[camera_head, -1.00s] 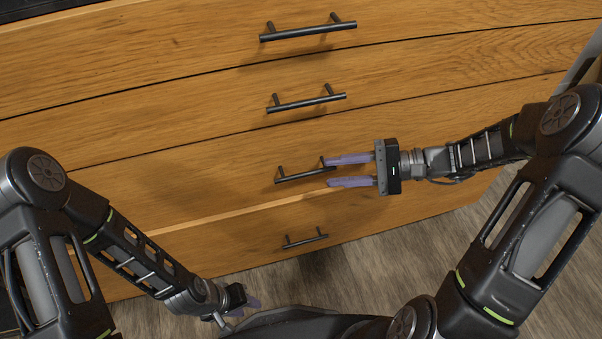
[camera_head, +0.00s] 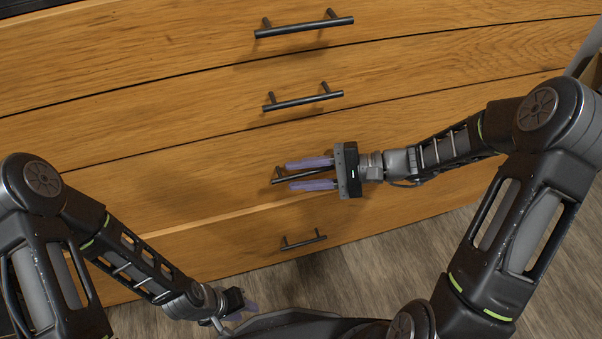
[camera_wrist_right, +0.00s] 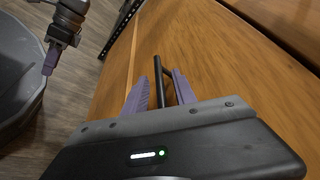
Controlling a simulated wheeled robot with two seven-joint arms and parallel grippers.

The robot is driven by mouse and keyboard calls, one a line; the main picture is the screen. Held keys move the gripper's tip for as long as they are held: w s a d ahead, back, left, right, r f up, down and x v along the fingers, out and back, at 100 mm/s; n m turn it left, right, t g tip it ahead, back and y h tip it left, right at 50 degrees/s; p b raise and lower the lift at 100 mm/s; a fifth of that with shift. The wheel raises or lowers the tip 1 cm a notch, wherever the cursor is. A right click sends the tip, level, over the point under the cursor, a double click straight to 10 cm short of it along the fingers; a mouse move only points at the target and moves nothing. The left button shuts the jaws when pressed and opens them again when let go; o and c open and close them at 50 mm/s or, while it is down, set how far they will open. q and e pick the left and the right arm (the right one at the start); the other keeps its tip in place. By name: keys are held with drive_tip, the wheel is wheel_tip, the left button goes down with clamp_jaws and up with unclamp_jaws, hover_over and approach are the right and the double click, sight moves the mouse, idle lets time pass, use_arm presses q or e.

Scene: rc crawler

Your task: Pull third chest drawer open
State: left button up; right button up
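The wooden chest fills the head view, with dark bar handles one above another. The third drawer (camera_head: 130,200) has its handle (camera_head: 283,176) partly hidden by my right gripper (camera_head: 309,173). This gripper's two purple fingers are apart, one on each side of the bar. In the right wrist view the handle (camera_wrist_right: 159,75) runs between the fingers, with a gap visible on both sides. I cannot tell if either finger touches it. My left gripper (camera_head: 247,309) is low near my base, away from the chest; its finger opening is unclear.
The top handle (camera_head: 304,26) and second handle (camera_head: 303,101) are above, and the bottom handle (camera_head: 303,240) is below. A pale ledge (camera_head: 200,227) runs below the third handle. Wooden floor (camera_head: 400,250) is clear in front of the chest.

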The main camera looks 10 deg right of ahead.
clamp_jaws()
idle(1.3)
